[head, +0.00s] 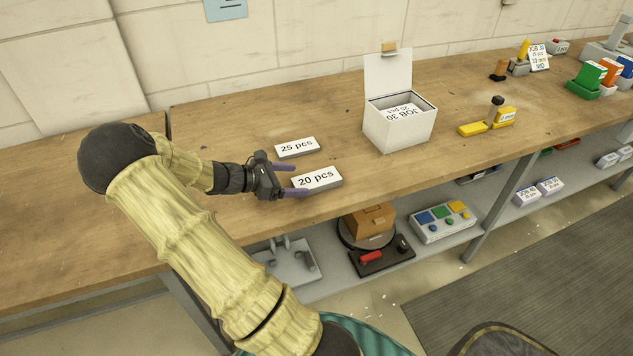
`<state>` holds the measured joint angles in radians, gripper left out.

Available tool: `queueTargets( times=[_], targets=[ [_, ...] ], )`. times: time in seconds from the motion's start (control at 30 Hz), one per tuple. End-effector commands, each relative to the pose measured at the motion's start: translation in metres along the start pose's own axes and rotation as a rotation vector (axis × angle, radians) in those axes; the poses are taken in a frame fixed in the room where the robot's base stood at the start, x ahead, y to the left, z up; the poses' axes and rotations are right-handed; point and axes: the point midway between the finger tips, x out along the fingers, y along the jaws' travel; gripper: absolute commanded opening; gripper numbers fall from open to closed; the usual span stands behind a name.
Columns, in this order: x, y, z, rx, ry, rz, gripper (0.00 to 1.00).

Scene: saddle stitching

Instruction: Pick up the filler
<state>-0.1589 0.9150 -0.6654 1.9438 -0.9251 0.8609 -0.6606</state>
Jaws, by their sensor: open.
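Two small white-topped grey blocks lie on the wooden bench, and no label reads "filler". One block is marked "20 pcs" (318,178); the other, marked "25 pcs" (297,147), lies just behind it. My gripper (291,180) is open, low over the bench at the left end of the "20 pcs" block. Its two purple fingers point right, one toward the back side of that block and one toward its front side. I cannot tell whether they touch it. The "25 pcs" block is apart from the fingers.
An open white box (398,132) with a paper marked "JOB 30, 25 pcs" stands to the right. Beyond it are a yellow tool (488,122) and coloured card holders (590,78). A shelf below holds a control panel (443,220).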

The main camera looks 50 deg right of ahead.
Motion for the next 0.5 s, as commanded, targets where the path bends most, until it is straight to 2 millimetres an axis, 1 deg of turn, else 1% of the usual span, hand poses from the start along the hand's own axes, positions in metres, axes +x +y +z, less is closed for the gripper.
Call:
queueTargets(
  times=[0.03,0.1,0.4,0.5],
  targets=[
    [0.0059,-0.0005,0.0003,0.001,-0.001,-0.002,0.8],
    [0.0096,0.0,0.0003,0.001,0.0,0.0,0.8],
    [0.0103,0.0,0.0003,0.001,0.0,0.001,0.8],
    [0.0155,-0.0009,0.0005,0.0,-0.001,-0.001,0.8]
  ],
)
